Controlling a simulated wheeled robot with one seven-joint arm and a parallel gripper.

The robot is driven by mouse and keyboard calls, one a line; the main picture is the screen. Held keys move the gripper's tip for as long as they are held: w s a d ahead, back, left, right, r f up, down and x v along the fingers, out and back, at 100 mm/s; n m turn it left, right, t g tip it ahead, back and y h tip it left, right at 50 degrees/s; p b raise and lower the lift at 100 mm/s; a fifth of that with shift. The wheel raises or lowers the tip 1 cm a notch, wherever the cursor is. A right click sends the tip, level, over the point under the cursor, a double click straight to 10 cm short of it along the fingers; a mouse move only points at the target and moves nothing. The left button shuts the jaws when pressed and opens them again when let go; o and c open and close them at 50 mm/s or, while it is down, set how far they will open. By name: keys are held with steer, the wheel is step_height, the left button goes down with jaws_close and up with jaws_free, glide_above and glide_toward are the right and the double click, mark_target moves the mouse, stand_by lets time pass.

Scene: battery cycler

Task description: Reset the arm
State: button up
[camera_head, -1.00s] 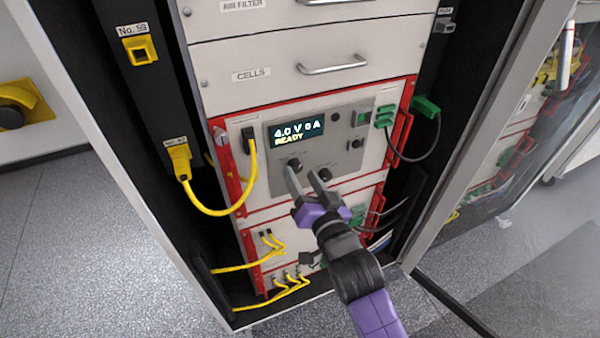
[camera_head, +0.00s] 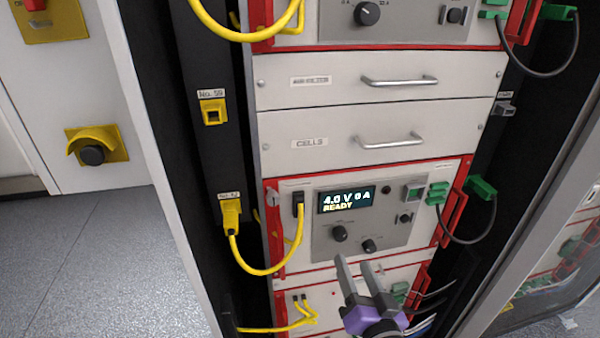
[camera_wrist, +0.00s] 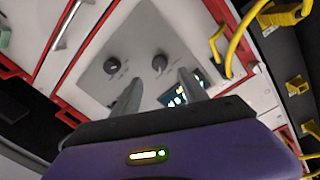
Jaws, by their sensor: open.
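My gripper (camera_head: 357,268) is open and empty in the head view, with two grey fingers and a purple body. It is in front of the lower part of the red-framed cycler unit, below its two black knobs (camera_head: 340,233). The unit's display (camera_head: 346,200) reads "4.0 V 0 A READY". In the wrist view my gripper's fingers (camera_wrist: 155,85) stand apart with nothing between them, pointing toward the grey control panel (camera_wrist: 140,50). Whether the fingertips touch the panel cannot be told, but they seem apart from it.
Two drawers with handles (camera_head: 390,140) sit above the unit. A yellow cable (camera_head: 262,272) loops at its left, and a black cable with green plugs (camera_head: 480,188) hangs at its right. A glass door (camera_head: 560,270) stands open at the right. Grey floor (camera_head: 110,260) is free at the left.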

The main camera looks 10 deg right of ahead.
steer(key=s+r+n+g+p, duration=0.2)
steer(key=s+n, duration=0.4)
steer(key=s, duration=2.9)
steer(key=shift+s+g+y+p, duration=0.3)
steer(key=shift+s+g+p, duration=0.1)
steer(key=shift+p, duration=0.3)
